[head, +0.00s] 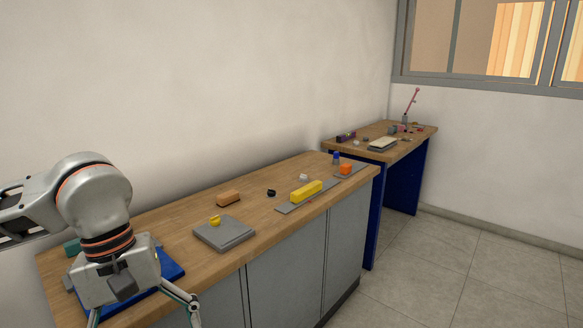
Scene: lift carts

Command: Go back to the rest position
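My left gripper (143,312) hangs at the lower left of the head view, over the near end of the long wooden-topped counter (160,219). Its two fingers are spread wide apart, and nothing shows between them; the fingertips are at or beyond the bottom edge. My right gripper is not in view.
A blue tray (168,270) and a teal block (72,247) lie partly behind my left gripper. A grey plate (226,236) with a yellow piece, a brown block (228,198), a black ring (271,193) and a yellow block (306,191) stand further along. A cluttered second table (400,150) is beyond; floor at right is clear.

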